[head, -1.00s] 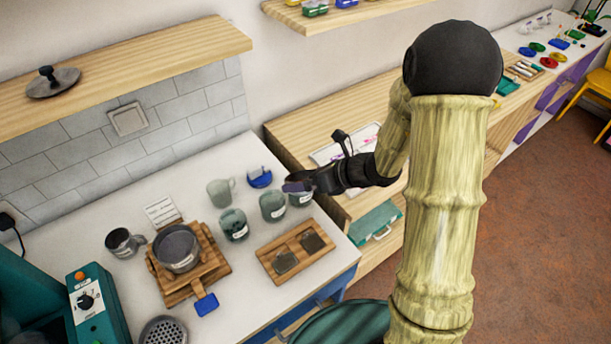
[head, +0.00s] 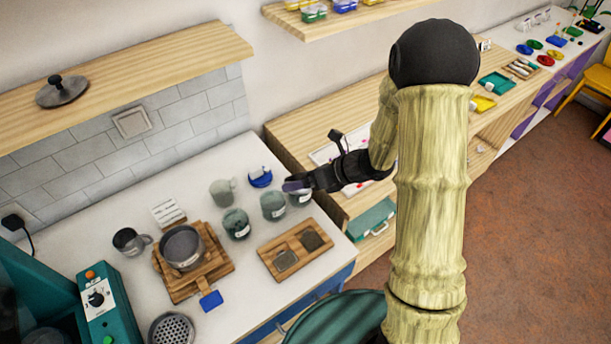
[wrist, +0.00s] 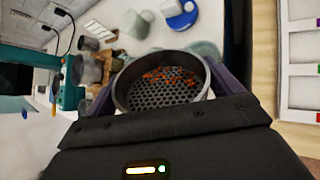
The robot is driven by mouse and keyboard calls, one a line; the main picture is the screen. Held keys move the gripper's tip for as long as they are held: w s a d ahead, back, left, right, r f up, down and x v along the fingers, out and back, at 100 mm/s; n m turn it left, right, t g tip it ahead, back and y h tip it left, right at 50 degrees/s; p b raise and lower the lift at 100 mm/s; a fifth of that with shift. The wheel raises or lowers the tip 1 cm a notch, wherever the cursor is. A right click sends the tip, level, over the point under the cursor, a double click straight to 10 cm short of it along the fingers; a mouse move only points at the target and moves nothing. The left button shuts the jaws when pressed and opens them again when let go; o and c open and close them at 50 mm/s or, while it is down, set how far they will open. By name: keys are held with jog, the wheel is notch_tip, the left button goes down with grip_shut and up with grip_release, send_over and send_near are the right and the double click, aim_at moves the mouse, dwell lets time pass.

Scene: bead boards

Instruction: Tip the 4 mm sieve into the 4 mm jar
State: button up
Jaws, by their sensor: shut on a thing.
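My gripper (wrist: 165,95) is shut on a round grey sieve (wrist: 128,98) with a perforated floor. Several small orange-red beads lie on that floor. The sieve looks roughly level in the wrist view. In the head view my gripper (head: 297,186) is at the right-hand end of a group of greenish jars. One jar (head: 272,205) stands just left of it, and another (head: 236,224) is further left. A third jar (head: 301,200) is partly hidden at the gripper. The jar labels are too small to read, so I cannot tell which is the 4 mm jar.
A pale mug (head: 222,192) and a blue scoop-like item (head: 260,178) stand behind the jars. A wooden tray (head: 272,262) lies in front. At left are a grey pan on a wooden stand (head: 222,262) and another perforated sieve (head: 172,328).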

jog(key=shift+w+a+r+m+g+h+p, duration=0.15)
jog(key=shift+g+p, duration=0.3)
jog(key=shift+p, duration=1.45)
jog(key=shift+w+d+r+m+g+h+p, duration=0.15)
jog(key=shift+m+g+h+p, duration=0.2)
jog(key=shift+p, duration=1.5)
jog(key=shift+w+a+m+g+h+p, duration=0.15)
jog(key=shift+g+p, duration=0.35)
jog(key=shift+p, duration=1.4)
jog(key=shift+f+p, duration=0.1)
jog(key=shift+p, duration=0.55)
jog(key=shift+w, duration=0.1)
jog(key=shift+r+g+p, duration=0.2)
jog(key=shift+g+p, duration=0.2)
jog(key=shift+p, duration=0.3)
jog(key=shift+w+m+g+h+p, duration=0.35)
jog(key=shift+g+p, duration=0.25)
jog(key=shift+p, duration=1.65)
jog(key=shift+w+a+f+m+g+p, duration=0.1)
jog(key=shift+w+f+m+g+p, duration=0.3)
jog(key=shift+p, duration=0.75)
